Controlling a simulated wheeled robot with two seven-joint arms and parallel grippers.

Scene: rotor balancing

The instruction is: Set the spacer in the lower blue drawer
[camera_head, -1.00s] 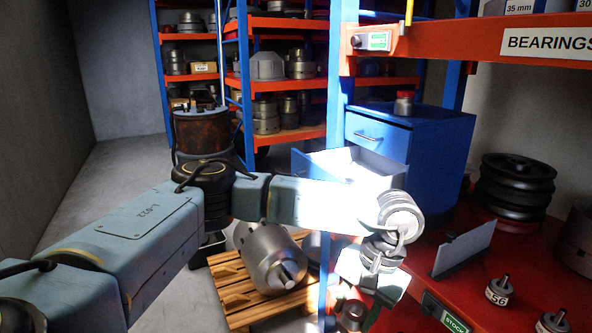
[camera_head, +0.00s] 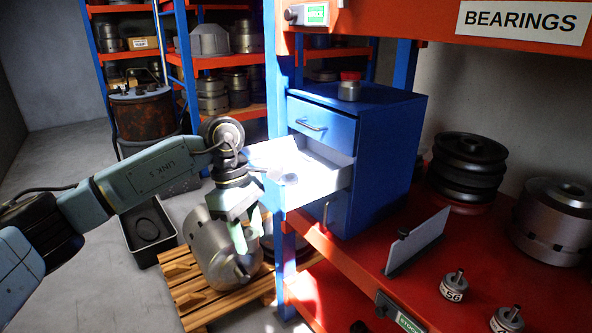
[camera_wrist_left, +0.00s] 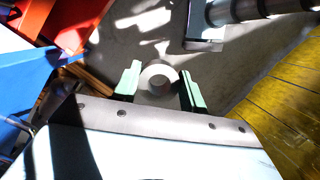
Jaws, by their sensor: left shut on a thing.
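The blue drawer cabinet (camera_head: 390,150) stands on the red shelf. Its top drawer (camera_head: 320,122) is closed. The drawer below it (camera_head: 325,180) is pulled out toward the left, its pale inside brightly lit. Small grey round shapes show at its left end, blurred by glare. My left gripper (camera_head: 245,240) points down just left of and in front of the open drawer, outside it. In the left wrist view its green fingers (camera_wrist_left: 160,88) are shut on a pale grey ring, the spacer (camera_wrist_left: 158,78). The spacer is hard to make out in the head view. My right gripper is not in view.
A steel rotor (camera_head: 215,250) lies on a wooden pallet (camera_head: 190,290) below the gripper. A red-capped part (camera_head: 350,87) stands on the cabinet. An upright plate (camera_head: 418,240) and small weights (camera_head: 453,286) stand on the red shelf (camera_head: 370,260). A blue post (camera_head: 280,100) rises beside the cabinet.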

